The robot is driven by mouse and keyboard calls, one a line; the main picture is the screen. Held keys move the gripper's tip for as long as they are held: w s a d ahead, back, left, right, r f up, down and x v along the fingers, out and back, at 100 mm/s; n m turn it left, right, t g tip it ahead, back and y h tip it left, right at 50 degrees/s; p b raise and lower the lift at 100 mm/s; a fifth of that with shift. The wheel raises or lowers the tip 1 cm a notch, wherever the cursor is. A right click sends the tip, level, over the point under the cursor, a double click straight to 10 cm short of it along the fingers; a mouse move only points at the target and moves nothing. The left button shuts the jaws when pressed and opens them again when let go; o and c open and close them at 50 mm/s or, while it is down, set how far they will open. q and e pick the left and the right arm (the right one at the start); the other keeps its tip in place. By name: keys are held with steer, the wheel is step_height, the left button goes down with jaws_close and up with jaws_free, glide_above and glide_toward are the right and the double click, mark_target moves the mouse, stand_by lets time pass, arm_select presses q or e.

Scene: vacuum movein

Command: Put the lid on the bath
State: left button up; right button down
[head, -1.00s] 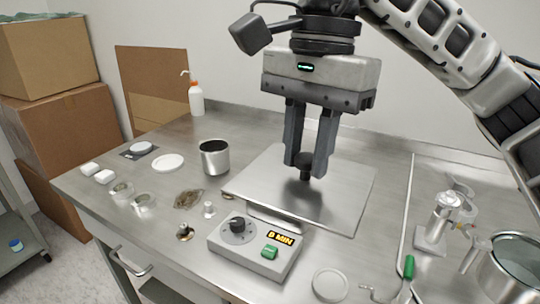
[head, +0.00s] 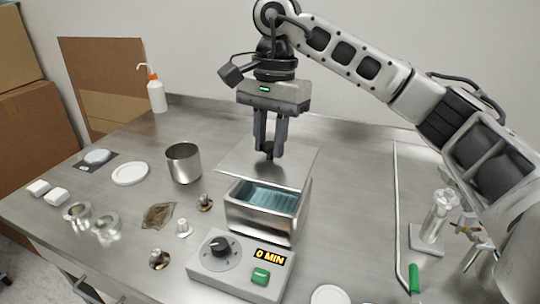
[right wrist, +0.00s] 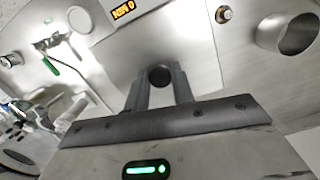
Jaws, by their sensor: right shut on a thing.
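The bath (head: 262,223) is a rectangular metal tank behind the control box. Its top is open and bluish water (head: 268,198) shows inside. The lid (head: 232,160) is a flat metal plate with a dark knob, and it lies just behind the bath opening in the head view. My right gripper (head: 270,150) is shut on the lid's knob from above. In the right wrist view the knob (right wrist: 160,76) sits between the fingertips, with the lid's plate (right wrist: 205,92) beyond. I cannot tell the lid's exact height above the table. My left gripper is not in view.
The control box (head: 238,268) with dial and "0 MIN" display stands in front of the bath. A metal beaker (head: 184,164) stands to the left, with small metal pieces (head: 205,202) between. A glass apparatus (head: 436,220) stands at right. A wash bottle (head: 156,95) is at the back.

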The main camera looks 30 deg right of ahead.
mark_target(270, 159)
steer(key=shift+w+d+f, duration=0.35)
steer(key=shift+w+f, duration=0.2)
steer(key=shift+f, duration=0.2)
step_height(270, 159, down, 3)
steer(key=shift+w+f, duration=0.1)
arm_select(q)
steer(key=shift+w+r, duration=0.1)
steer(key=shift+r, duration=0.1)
arm_select(e)
steer(key=shift+f, duration=0.3)
arm_select(q)
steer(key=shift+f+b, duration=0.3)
steer(key=shift+b, duration=0.1)
arm_select(e)
steer(key=shift+f, duration=0.35)
steer(key=c, duration=1.2)
jaws_free()
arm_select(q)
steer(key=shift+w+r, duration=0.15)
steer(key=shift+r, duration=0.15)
